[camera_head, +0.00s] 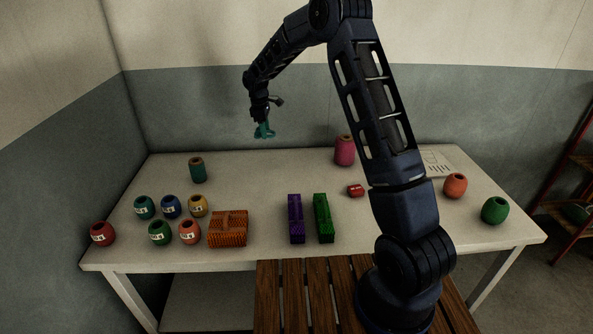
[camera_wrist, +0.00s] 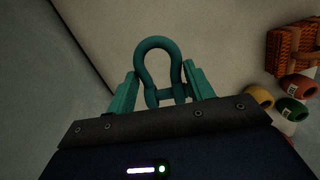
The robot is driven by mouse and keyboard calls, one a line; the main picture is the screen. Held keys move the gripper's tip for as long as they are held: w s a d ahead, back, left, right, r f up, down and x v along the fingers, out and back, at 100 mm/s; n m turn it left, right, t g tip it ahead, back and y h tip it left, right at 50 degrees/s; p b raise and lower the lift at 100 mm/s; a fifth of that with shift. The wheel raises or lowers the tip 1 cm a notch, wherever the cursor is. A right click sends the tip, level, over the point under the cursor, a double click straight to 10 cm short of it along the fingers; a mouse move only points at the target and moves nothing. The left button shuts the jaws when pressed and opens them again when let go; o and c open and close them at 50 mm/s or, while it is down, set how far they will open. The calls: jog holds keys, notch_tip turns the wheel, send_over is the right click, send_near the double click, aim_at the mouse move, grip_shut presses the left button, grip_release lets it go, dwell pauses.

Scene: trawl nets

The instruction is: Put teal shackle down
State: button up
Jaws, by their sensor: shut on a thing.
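The teal shackle (camera_wrist: 158,68) is a bow-shaped ring with a pin across its lower end. My gripper (camera_wrist: 160,92) is shut on it, with a teal finger on each side of the pin end and the bow pointing away from the wrist. In the head view my gripper (camera_head: 264,124) hangs high at the back of the white table (camera_head: 270,180), well above its top. The shackle (camera_head: 264,132) shows there as a small teal shape at the gripper's tip, hard to tell from the fingers.
Several small coloured barrels, one being blue (camera_head: 171,206), stand at the left beside an orange woven basket (camera_head: 228,229). A purple block (camera_head: 296,219) and a green block (camera_head: 323,218) lie mid-front. A teal spool (camera_head: 197,170) and pink spool (camera_head: 344,151) stand farther back. Table between them is bare.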

jog(key=n, duration=0.1)
send_over(304, 175)
jog(key=shift+n, duration=0.3)
notch_tip(304, 175, down, 20)
jog(key=shift+s+a+r, duration=0.1)
jog(key=shift+s, duration=0.05)
dwell(0.3)
jog(key=o, duration=1.2)
jog(key=shift+o, duration=0.2)
